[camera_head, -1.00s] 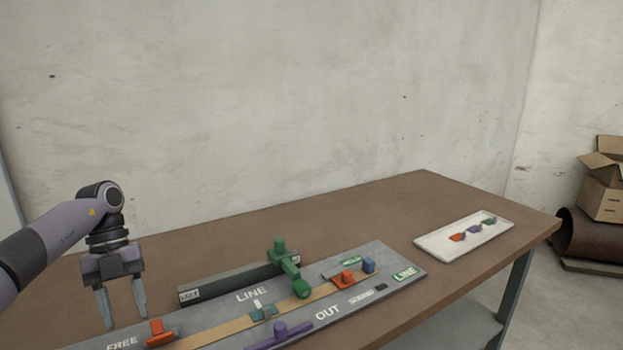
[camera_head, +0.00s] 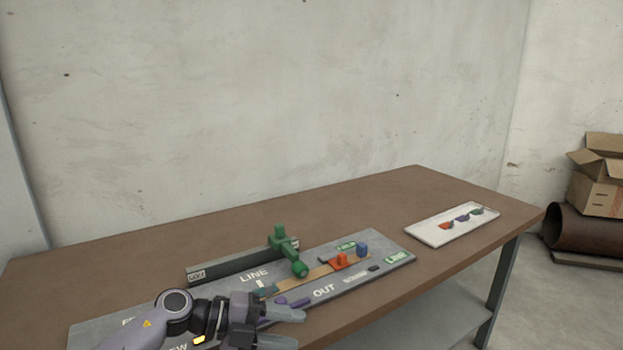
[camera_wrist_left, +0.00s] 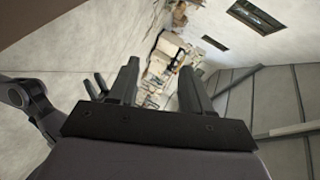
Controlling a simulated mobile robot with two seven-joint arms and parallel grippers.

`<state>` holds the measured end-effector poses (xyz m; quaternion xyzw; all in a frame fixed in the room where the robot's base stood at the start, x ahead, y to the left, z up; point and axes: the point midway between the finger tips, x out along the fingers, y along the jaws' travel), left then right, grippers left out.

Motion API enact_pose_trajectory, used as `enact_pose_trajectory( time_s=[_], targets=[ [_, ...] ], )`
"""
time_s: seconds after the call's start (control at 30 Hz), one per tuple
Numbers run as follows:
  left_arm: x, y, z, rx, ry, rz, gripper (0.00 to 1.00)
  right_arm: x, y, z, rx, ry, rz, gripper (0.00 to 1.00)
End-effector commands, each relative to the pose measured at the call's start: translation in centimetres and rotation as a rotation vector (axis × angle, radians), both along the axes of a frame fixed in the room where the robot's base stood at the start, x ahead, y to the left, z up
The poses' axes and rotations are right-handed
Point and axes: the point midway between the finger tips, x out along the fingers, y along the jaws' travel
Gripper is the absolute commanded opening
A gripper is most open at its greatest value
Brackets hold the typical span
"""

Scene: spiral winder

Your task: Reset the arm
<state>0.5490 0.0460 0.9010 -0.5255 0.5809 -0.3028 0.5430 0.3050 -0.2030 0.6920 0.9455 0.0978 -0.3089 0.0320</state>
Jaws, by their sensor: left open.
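A green arm (camera_head: 287,248) with an upright knob and a rounded near end lies across the dark rail and the LINE area of the grey board (camera_head: 222,258). A purple lever (camera_head: 296,303) on the OUT side is partly hidden by my left gripper (camera_head: 293,327). That gripper is open and empty, low over the board's front edge, pointing right and apart from the green arm. Its open fingers also show in the left wrist view (camera_wrist_left: 160,78), facing the room, not the board. An orange piece (camera_head: 342,260) and a blue piece (camera_head: 362,249) sit at the board's right.
A white tray (camera_head: 428,238) with several small coloured pieces lies at the table's right. The brown table (camera_head: 350,205) is clear behind the board. Cardboard boxes (camera_head: 596,190) and a rusty pipe (camera_head: 585,232) are on the floor at right.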

Motion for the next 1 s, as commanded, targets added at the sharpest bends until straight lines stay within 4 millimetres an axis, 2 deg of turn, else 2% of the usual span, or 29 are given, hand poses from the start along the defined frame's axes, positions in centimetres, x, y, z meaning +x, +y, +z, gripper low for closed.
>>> enact_pose_trajectory(
  time_s=[0.03, 0.1, 0.2, 0.33, 0.47, 0.57, 0.77, 0.87, 1.0],
  targets=[
    [-0.4, -1.3, 0.6, -0.094, -0.007, 0.050, 0.49, 0.0, 0.0, 0.0, 0.000, 0.001, 0.000, 0.43],
    [-0.5, -2.3, 1.9, -0.215, -0.014, 0.137, 0.49, -0.1, 0.0, 0.0, 0.000, 0.002, 0.000, 0.43],
    [-0.4, -2.7, 3.5, -0.373, -0.004, 0.280, 0.49, -0.2, 0.0, -0.1, 0.000, 0.004, -0.001, 0.43],
    [-0.2, -1.5, 4.9, -0.545, 0.044, 0.494, 0.49, -0.3, 0.0, -0.2, 0.000, 0.006, -0.001, 0.43],
    [-0.2, 1.2, 5.0, -0.674, 0.128, 0.727, 0.49, -0.3, 0.0, -0.2, 0.000, 0.006, -0.001, 0.43],
    [-0.6, 3.9, 4.1, -0.740, 0.215, 0.915, 0.49, -0.3, 0.0, -0.2, -0.001, 0.007, -0.001, 0.43],
    [-3.3, 9.6, 0.1, -0.783, 0.443, 1.288, 0.49, -0.3, 0.0, -0.2, -0.001, 0.007, -0.001, 0.43],
    [-5.8, 12.2, -2.6, -0.756, 0.580, 1.463, 0.49, -0.3, 0.0, -0.2, -0.001, 0.007, -0.001, 0.43],
    [-10.6, 15.2, -6.4, -0.669, 0.790, 1.680, 0.49, -0.3, 0.0, -0.2, 0.000, 0.008, 0.000, 0.43]
  ],
)
